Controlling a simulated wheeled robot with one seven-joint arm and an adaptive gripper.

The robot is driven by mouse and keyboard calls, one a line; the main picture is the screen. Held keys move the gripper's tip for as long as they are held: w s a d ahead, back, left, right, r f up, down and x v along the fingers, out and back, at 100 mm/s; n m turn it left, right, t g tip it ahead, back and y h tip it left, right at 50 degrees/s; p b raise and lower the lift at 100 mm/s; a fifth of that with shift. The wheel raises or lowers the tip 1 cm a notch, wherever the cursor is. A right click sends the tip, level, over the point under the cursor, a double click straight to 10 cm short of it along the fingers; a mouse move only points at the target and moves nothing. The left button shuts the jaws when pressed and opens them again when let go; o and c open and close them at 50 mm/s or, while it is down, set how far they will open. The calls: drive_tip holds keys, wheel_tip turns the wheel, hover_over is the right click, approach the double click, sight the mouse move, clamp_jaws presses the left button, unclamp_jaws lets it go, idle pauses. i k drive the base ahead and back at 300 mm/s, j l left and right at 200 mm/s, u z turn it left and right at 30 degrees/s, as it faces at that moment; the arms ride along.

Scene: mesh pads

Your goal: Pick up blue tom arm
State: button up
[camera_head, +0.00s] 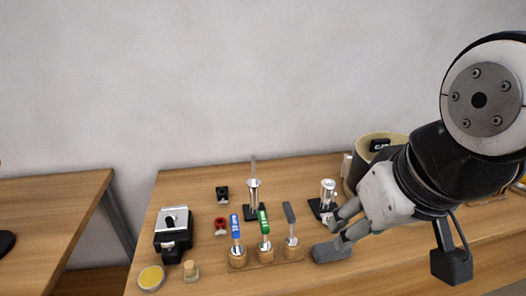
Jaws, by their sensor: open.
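The blue arm (236,228) stands upright in a round wooden holder at the left of a row of three on the wooden table. A green arm (263,222) stands in the middle holder and a grey one (289,217) in the right holder. My gripper (325,238) is open, to the right of the row and apart from the blue arm. The grey arm stands between my gripper and the other two. The lower end of the blue arm is hidden in its holder.
A metal device (253,190) stands behind the row, and another (327,195) stands behind my gripper. A black and silver box (173,229), a red part (220,226), a black part (222,194) and a yellow-topped disc (151,278) lie left. A round bin (366,150) stands right.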

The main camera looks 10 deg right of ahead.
sight(237, 250)
drive_tip(key=i+j+z, duration=0.1)
drive_tip(key=j, duration=0.6)
drive_tip(key=i+j+z, duration=0.15)
drive_tip(key=j, duration=0.5)
drive_tip(key=i+j+z, duration=0.1)
drive_tip(key=j, duration=0.6)
